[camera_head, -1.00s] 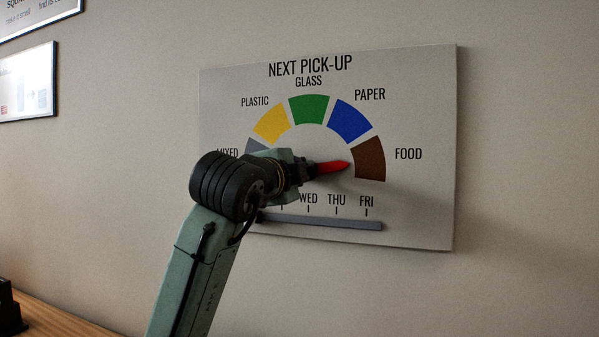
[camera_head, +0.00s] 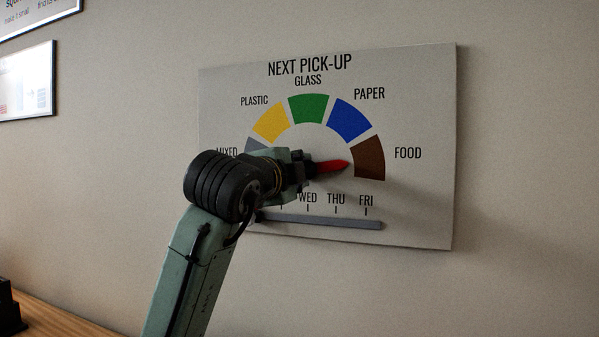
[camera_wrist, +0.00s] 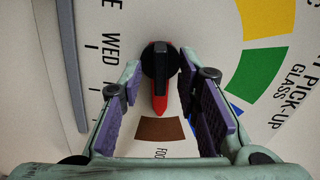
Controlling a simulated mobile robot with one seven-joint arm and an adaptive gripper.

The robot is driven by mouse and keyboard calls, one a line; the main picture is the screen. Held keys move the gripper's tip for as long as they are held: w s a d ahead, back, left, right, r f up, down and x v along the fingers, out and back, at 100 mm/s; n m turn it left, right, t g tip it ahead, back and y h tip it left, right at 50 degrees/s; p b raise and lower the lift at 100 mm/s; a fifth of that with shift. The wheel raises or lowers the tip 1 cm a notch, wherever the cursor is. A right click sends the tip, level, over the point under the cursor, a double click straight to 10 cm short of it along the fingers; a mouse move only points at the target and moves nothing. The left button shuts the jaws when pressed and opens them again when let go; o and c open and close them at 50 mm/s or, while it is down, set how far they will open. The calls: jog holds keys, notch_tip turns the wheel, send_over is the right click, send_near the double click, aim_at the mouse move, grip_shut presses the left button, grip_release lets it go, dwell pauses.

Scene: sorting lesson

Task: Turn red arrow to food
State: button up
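The red arrow (camera_head: 333,166) on the dial board (camera_head: 425,205) points right at the brown FOOD sector (camera_head: 369,159) in the head view. In the wrist view the red arrow (camera_wrist: 160,104) points down at the brown sector (camera_wrist: 160,129), and its black knob (camera_wrist: 160,62) sits at the pivot. My gripper (camera_wrist: 160,68) is open, with its purple-padded fingers on either side of the knob and visible gaps beside it. In the head view my gripper (camera_head: 303,166) is in front of the dial's middle and hides the knob and part of the MIXED sector.
Yellow (camera_head: 271,122), green (camera_head: 309,109) and blue (camera_head: 351,120) sectors arc above the arrow. A grey slider bar (camera_head: 325,221) runs below the weekday labels. Framed posters hang at the upper left. The wall right of the board is clear.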

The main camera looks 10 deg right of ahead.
jog(key=v, duration=1.1)
jog(key=shift+s, duration=0.1)
